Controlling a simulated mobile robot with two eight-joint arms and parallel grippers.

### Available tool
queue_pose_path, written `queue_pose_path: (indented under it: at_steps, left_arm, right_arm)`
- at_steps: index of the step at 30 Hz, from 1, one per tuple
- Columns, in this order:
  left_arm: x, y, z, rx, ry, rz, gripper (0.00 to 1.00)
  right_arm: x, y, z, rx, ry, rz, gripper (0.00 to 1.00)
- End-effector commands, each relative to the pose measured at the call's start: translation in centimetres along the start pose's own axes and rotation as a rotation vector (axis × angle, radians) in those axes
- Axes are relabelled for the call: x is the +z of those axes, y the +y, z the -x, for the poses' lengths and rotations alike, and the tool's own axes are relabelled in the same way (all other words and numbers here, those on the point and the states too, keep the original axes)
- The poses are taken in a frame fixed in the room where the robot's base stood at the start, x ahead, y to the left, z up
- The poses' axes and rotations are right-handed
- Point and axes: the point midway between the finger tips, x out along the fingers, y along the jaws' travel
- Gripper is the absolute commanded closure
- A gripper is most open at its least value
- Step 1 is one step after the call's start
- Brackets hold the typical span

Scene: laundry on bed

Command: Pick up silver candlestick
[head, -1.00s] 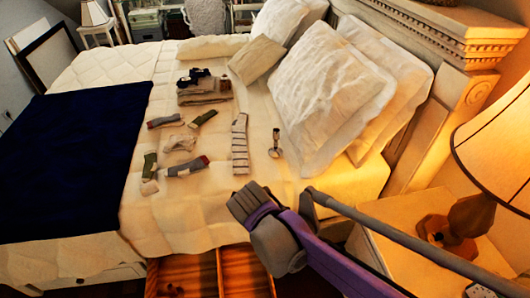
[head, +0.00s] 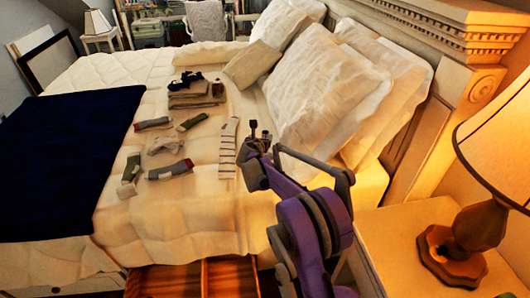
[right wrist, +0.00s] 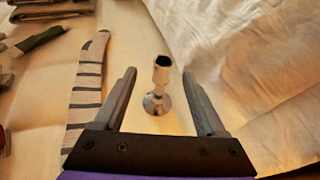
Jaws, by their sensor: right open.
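The silver candlestick (right wrist: 159,88) stands upright on the cream bed cover in the right wrist view, its round foot on the cloth. It shows between the two fingers of my right gripper (right wrist: 159,76), with gaps on both sides. In the head view my right gripper (head: 260,134) is over the bed beside the striped sock (head: 228,146), and it mostly hides the candlestick there. My right gripper is open and empty. The striped sock also shows left of the fingers in the right wrist view (right wrist: 88,88). My left gripper is not in view.
Several socks and small cloths (head: 170,145) lie left of the gripper, with a folded stack (head: 196,95) behind them. White pillows (head: 330,95) stand close on the right. A lamp (head: 470,235) stands on the nightstand (head: 385,235) at right.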

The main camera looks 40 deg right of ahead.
Motion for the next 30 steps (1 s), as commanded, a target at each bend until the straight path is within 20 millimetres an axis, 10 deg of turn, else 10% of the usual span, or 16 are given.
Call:
queue_pose_path:
  at_steps: [26, 30]
  left_arm:
    - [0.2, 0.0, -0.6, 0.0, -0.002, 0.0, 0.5]
    - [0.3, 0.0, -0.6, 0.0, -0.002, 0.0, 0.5]
  right_arm:
    - [-0.4, -0.5, -7.3, 0.001, 0.001, -0.004, 0.27]
    - [-0.4, -0.5, -7.3, 0.001, 0.001, -0.005, 0.47]
